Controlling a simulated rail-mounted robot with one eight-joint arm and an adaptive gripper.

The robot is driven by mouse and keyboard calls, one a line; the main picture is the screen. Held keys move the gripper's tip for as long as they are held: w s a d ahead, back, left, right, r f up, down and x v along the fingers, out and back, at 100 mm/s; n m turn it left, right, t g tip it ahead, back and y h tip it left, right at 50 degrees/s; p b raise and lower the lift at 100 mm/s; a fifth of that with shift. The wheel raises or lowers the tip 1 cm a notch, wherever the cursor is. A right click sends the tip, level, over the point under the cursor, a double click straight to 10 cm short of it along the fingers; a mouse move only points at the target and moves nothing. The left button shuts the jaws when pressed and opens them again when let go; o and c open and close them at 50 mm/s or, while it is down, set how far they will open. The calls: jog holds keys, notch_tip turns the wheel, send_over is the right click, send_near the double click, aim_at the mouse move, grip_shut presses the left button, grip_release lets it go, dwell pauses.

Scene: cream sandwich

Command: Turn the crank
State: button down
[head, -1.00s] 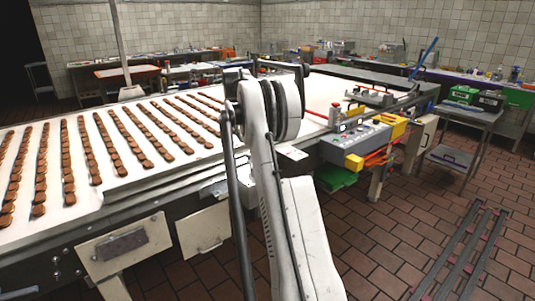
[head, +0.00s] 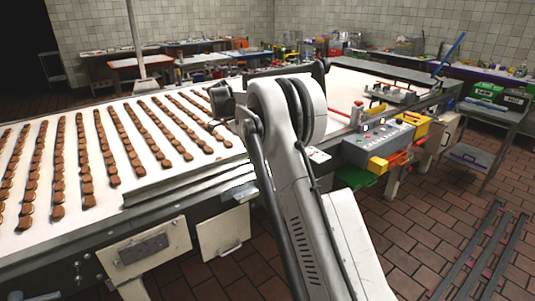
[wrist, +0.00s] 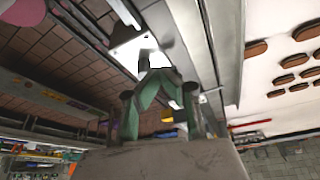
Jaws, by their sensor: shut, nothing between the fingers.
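I cannot pick out the crank with certainty in either view. My gripper (wrist: 157,72) shows in the wrist view with its green fingers brought together and nothing between them. Beyond the fingertips in that view is a white panel (wrist: 130,50) on the side of the machine, partly hidden by them. In the head view my arm covers the middle of the long machine table (head: 160,180), and my gripper cannot be made out there.
Rows of brown biscuits (head: 85,165) lie on the white table. A grey control box (head: 380,140) with yellow and red parts sits at its right end. A side trolley (head: 470,155) stands further right. The tiled floor (head: 420,235) in front has long metal rails (head: 480,255).

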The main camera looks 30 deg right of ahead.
send_near(267, 173)
jog(key=f, duration=0.3)
jog(key=shift+a+f+p, duration=0.15)
jog(key=shift+a+p, duration=0.15)
jog(key=shift+a, duration=0.1)
jog(key=d, duration=0.3)
jog(key=shift+s+d, duration=0.1)
jog(key=shift+s, duration=0.25)
jog(key=shift+d+f, duration=0.1)
jog(key=shift+d, duration=0.35)
jog(key=shift+d+m, duration=0.15)
jog(key=shift+m, duration=0.25)
